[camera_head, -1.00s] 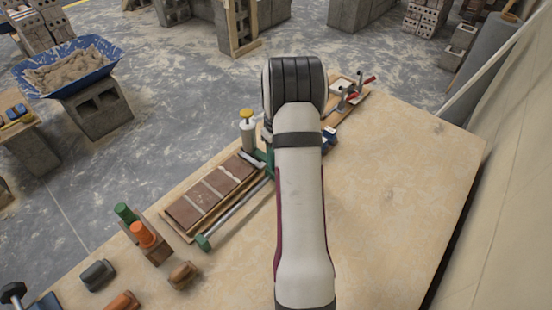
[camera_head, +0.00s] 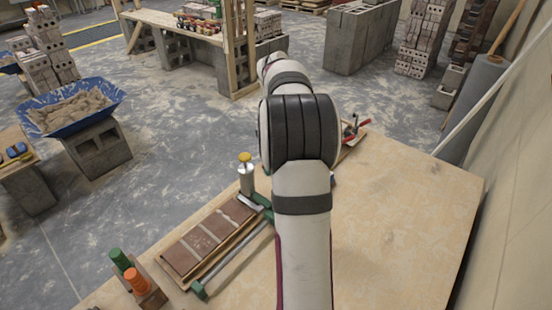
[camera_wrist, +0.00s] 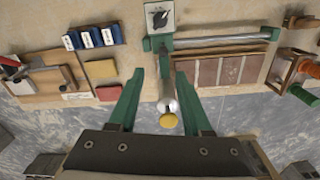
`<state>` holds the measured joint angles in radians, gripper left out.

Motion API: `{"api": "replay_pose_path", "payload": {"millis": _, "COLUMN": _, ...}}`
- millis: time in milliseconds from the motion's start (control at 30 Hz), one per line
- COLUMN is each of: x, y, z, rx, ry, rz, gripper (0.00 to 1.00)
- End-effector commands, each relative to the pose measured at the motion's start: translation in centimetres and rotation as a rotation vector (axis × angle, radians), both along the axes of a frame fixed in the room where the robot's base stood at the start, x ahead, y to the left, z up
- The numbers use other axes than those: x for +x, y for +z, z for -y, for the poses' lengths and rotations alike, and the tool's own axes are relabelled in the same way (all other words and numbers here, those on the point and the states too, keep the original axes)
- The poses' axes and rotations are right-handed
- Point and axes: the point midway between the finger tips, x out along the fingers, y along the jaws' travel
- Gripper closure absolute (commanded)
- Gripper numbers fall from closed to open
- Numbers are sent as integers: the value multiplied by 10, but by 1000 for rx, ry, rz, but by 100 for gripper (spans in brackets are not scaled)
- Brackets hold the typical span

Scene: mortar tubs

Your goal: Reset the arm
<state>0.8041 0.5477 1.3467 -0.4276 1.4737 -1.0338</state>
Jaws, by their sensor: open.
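My gripper (camera_wrist: 159,75) shows in the wrist view as two green fingers spread apart, with nothing held between them. A silver cylinder with a yellow cap (camera_wrist: 168,108) appears between the fingers, but it stands beyond them on the bench. The same yellow-capped cylinder (camera_head: 246,175) stands at the bench's left edge in the head view. My arm rises through the middle of the head view and bends away over the bench; the gripper itself is hidden there.
A wooden board with brown tiles (camera_head: 210,237) and a green-ended bar lies on the bench (camera_head: 400,215). Orange and green handles (camera_head: 134,281) stand in a block at lower left. Red-handled clamps (camera_head: 353,128) are at the far end. The bench's right half is clear.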

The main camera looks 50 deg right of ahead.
Motion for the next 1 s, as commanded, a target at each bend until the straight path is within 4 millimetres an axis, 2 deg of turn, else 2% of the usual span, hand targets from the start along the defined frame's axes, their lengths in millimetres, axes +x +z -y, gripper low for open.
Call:
{"api": "replay_pose_path", "payload": {"millis": 133, "x": 0, "y": 8, "z": 0, "rx": -1, "ry": 1, "rz": -1, "gripper": 51}}
{"api": "replay_pose_path", "payload": {"millis": 467, "x": 0, "y": 7, "z": 0, "rx": 0, "ry": 1, "rz": -1, "gripper": 51}}
{"api": "replay_pose_path", "payload": {"millis": 567, "x": 2, "y": 12, "z": -12, "rx": 3, "ry": -3, "rz": 2, "gripper": 51}}
{"api": "replay_pose_path", "payload": {"millis": 667, "x": 7, "y": 30, "z": -72, "rx": 20, "ry": -25, "rz": 13, "gripper": 51}}
{"api": "replay_pose_path", "payload": {"millis": 700, "x": 4, "y": 39, "z": -110, "rx": 32, "ry": -43, "rz": 18, "gripper": 51}}
{"api": "replay_pose_path", "payload": {"millis": 767, "x": -11, "y": 48, "z": -173, "rx": 55, "ry": -77, "rz": 22, "gripper": 51}}
{"api": "replay_pose_path", "payload": {"millis": 800, "x": -27, "y": 51, "z": -212, "rx": 72, "ry": -102, "rz": 21, "gripper": 51}}
{"api": "replay_pose_path", "payload": {"millis": 867, "x": -59, "y": 49, "z": -264, "rx": 95, "ry": -140, "rz": 14, "gripper": 51}}
{"api": "replay_pose_path", "payload": {"millis": 900, "x": -82, "y": 45, "z": -292, "rx": 112, "ry": -166, "rz": 8, "gripper": 51}}
{"api": "replay_pose_path", "payload": {"millis": 1000, "x": -137, "y": 28, "z": -338, "rx": 140, "ry": -223, "rz": -14, "gripper": 51}}
